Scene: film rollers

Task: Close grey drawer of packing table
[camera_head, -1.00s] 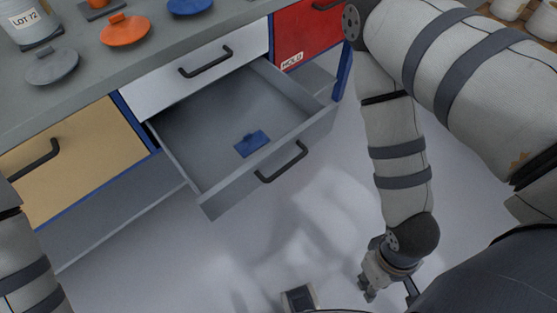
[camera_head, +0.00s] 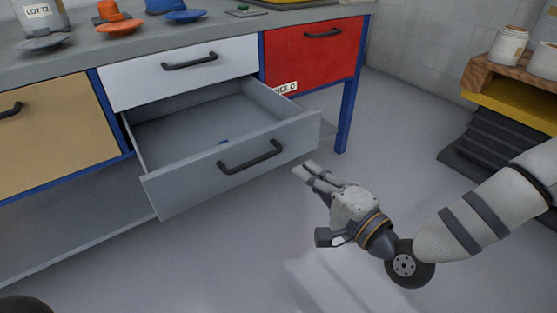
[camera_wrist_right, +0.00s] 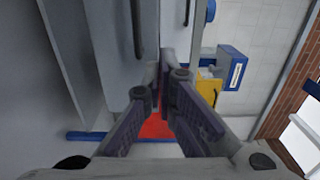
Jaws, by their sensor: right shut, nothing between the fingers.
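The grey drawer (camera_head: 205,178) of the packing table (camera_head: 80,65) is pulled open below the white drawer front. It has a black bar handle (camera_head: 250,157) on its front. A small part of a blue item (camera_head: 223,142) shows inside it. My left gripper is not in view.
A white drawer (camera_head: 180,72) and a red drawer (camera_head: 315,52) marked HOLD are closed above. Orange and blue lidded pieces (camera_head: 120,22) stand on the tabletop. A blue table leg (camera_head: 348,112) is behind my gripper. The floor in front is clear.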

